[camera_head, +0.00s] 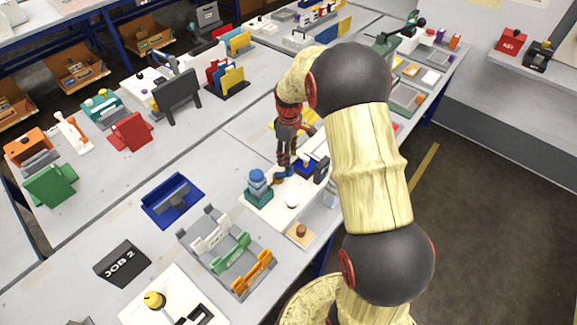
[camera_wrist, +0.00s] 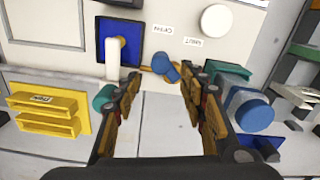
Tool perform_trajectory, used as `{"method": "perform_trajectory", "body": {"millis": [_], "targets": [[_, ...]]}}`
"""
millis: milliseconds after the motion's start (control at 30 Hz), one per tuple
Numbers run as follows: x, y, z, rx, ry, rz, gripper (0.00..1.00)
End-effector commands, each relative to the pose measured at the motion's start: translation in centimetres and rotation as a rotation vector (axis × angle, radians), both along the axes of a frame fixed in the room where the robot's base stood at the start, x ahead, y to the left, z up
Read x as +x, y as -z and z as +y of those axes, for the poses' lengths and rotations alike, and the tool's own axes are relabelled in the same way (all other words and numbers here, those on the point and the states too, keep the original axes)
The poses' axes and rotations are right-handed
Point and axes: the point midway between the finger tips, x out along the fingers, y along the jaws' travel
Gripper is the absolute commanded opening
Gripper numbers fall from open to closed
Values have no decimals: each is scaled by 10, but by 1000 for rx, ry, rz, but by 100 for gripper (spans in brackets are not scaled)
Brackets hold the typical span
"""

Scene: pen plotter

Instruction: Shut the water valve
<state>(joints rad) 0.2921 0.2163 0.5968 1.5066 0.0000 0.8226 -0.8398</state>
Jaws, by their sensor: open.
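The water valve (camera_wrist: 163,69) has a small blue handle on a brass-coloured pipe, on a pale panel in the wrist view. Upside-down labels reading OPEN (camera_wrist: 162,29) and SHUT (camera_wrist: 194,42) are on the panel beyond it. My gripper (camera_wrist: 160,78) is open, with one finger on each side of the blue handle in the picture. I cannot tell if a finger touches it. In the head view my gripper (camera_head: 285,168) points down at the white panel (camera_head: 272,211) and largely hides the valve.
Beside the valve are a blue plate with a white lever (camera_wrist: 112,58), a white round knob (camera_wrist: 215,20) and a blue cylinder on a teal base (camera_wrist: 253,112). A yellow holder (camera_wrist: 45,112) stands at left. A grey tray with coloured clips (camera_head: 222,252) is nearby.

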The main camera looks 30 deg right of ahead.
Motion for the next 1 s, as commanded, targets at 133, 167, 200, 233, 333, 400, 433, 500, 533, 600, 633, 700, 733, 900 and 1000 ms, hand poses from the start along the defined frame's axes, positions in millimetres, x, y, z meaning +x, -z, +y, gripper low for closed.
{"method": "perform_trajectory", "body": {"millis": [133,167,200,233,333,400,433,500,533,600,633,700,733,900,1000], "targets": [[-1,25,0,0,1,1,42],[-1,30,0,0,1,1,42],[-1,37,0,0,2,1,42],[-1,41,0,0,2,1,42],[-1,53,0,0,2,1,42],[0,59,0,0,2,0,42],[0,61,0,0,2,0,42],[0,64,0,0,2,0,42],[0,65,0,0,2,0,42],[0,66,0,0,3,-1,42],[0,66,0,0,3,-1,42],[0,66,0,0,3,-1,42],[0,66,0,0,3,-1,42],[0,66,0,0,3,-1,36],[0,66,0,0,3,-1,31]]}}
